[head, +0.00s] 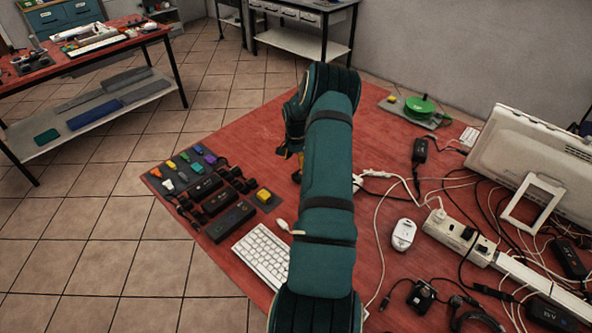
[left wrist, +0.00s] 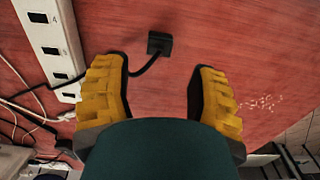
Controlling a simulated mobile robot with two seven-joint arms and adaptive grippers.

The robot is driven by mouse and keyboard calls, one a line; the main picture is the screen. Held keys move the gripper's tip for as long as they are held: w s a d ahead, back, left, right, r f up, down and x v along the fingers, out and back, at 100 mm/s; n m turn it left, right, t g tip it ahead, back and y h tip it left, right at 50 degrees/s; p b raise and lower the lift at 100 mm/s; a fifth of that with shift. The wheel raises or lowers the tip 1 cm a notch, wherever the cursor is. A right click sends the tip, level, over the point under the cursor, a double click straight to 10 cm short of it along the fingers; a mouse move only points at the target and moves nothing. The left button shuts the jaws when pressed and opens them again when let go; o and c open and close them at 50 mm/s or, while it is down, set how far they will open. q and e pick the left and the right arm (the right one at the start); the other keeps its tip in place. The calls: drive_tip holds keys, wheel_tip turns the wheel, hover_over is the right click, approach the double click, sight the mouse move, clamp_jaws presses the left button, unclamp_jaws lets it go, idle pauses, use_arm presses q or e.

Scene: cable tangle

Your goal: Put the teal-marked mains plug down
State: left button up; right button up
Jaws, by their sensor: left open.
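In the left wrist view a black plug (left wrist: 159,42) lies on the red tabletop, with its dark cable curving toward the left finger. No teal mark shows on it, so I cannot tell if it is the teal-marked mains plug. My left gripper (left wrist: 160,72) is open, its yellow fingers wide apart, with nothing between the tips; the plug is just beyond them. In the head view the left gripper (head: 293,160) is mostly hidden behind my green-sleeved arm, and the black plug cannot be made out. My right gripper is not in view.
A white power strip (head: 463,237) stands right of my arm among tangled cables; a socket strip also shows in the left wrist view (left wrist: 50,42). A keyboard (head: 262,256), a grey mat (head: 262,203) with dark adapters, a white mouse (head: 403,235) and a monitor (head: 520,150) surround the arm.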

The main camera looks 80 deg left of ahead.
use_arm(q)
drive_tip(key=shift+r, duration=2.05)
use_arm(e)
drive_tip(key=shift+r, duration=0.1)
